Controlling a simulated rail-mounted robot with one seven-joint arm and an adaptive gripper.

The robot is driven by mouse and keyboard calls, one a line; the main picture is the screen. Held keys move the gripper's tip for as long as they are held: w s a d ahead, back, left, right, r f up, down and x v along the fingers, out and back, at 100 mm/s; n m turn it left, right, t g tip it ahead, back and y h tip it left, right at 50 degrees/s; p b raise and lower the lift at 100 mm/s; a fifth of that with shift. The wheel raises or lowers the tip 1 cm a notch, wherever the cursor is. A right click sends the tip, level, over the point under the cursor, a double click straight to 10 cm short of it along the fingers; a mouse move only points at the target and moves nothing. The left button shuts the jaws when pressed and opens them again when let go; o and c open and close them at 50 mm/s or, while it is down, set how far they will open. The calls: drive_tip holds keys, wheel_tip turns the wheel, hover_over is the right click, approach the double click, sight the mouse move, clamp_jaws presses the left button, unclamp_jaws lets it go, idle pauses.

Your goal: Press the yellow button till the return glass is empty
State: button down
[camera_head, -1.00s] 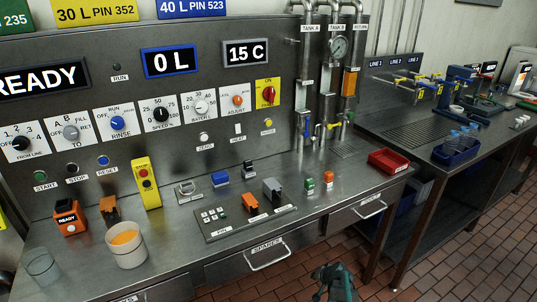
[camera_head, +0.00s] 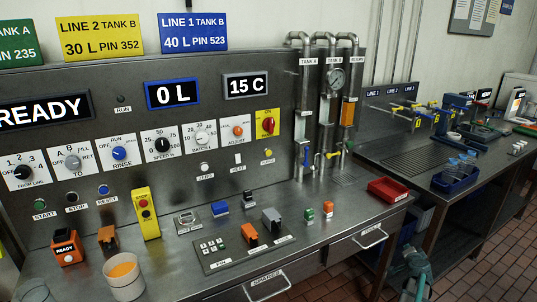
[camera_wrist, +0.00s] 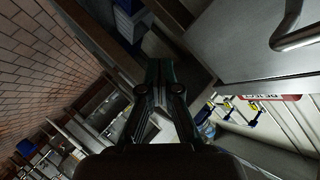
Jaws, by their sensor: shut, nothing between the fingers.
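A small round yellow button (camera_head: 267,154) sits on the grey control panel, below the red knob on its yellow plate. The return glass (camera_head: 348,113) is the rightmost of three upright tubes at the panel's right end, and orange liquid shows in it. My gripper (camera_head: 411,288) is low at the right in the head view, in front of the bench and well away from the button. In the wrist view my gripper (camera_wrist: 160,68) has its fingers together with nothing between them. The wrist view does not show the button or the return glass.
A second bench (camera_head: 400,145) stands to the right. The air before the yellow button looks clear.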

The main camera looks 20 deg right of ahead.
drive_tip(key=d+r+m+t+h+p, duration=0.15)
drive_tip(key=d+r+m, duration=0.25)
drive_tip(key=d+r, duration=0.7)
drive_tip(key=w+a+r+t+y+p, duration=0.1)
drive_tip(key=w+a+r+t+y, duration=0.15)
drive_tip(key=w+r, duration=0.35)
drive_tip(key=w+a+r+n+t+y+p, duration=0.1)
drive_tip(key=w+a+r+y, duration=0.45)
drive_tip(key=w+a, duration=0.6)
drive_tip(key=w+a+r+n+t+y+p, duration=0.2)
drive_tip(key=w+a+r+y, duration=0.3)
drive_tip(key=w+a, duration=0.6)
drive_tip(key=w+a+r+n+g+y, duration=0.1)
drive_tip(key=w+a+g+y, duration=0.1)
drive_tip(key=a, duration=0.6)
drive_tip(key=w+a+r+n+g+y+p, duration=0.1)
drive_tip(key=w+a+g+y, duration=0.1)
drive_tip(key=a+y, duration=0.3)
drive_tip(key=w+a+r+g+y, duration=0.1)
drive_tip(key=a+y, duration=0.3)
drive_tip(key=a, duration=0.8)
drive_tip(key=shift+w+a+n+g, duration=0.2)
drive_tip(key=shift+w+n+g, duration=0.2)
drive_tip(key=shift+g, duration=0.1)
drive_tip(key=shift+w, duration=0.15)
